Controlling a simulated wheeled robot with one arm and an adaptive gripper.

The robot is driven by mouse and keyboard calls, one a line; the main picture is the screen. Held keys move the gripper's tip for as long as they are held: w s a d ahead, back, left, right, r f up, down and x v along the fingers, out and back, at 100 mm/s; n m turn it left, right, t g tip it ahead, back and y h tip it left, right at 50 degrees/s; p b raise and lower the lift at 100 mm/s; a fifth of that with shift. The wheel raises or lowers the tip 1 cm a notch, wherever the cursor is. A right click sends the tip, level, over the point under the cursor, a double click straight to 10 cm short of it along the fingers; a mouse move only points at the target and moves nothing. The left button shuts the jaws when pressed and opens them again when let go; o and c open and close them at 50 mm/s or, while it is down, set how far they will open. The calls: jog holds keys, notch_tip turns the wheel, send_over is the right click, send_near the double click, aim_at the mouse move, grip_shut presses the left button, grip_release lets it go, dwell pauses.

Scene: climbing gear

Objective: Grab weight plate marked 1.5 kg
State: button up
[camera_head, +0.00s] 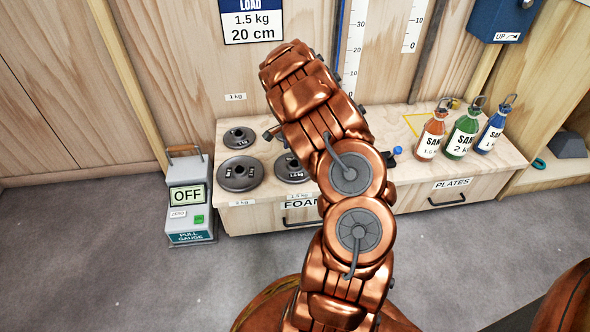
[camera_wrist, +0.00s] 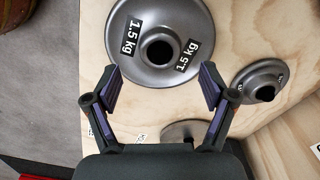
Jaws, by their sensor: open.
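The grey round weight plate marked 1.5 kg (camera_wrist: 188,24) lies flat at the top of the wrist view, its two labels and centre hole showing and its top edge cut off. In the head view this plate (camera_head: 288,174) lies on the wooden bench, partly hidden by my arm. My gripper (camera_wrist: 160,82) is open and empty, its fingertips at the lower edge of the plate in the wrist view. I cannot tell the height gap. In the head view my arm mostly hides the gripper.
A large plate (camera_head: 240,176) and a small plate (camera_head: 239,138) lie left of it on the bench (camera_head: 410,172). Sand bottles (camera_head: 431,138) stand at the right. A pull gauge (camera_head: 188,205) stands on the floor at left. The wall rises behind.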

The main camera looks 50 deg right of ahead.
aim_at(295, 160)
jog(key=shift+f+b, duration=0.95)
jog(key=shift+f, duration=1.3)
grip_shut()
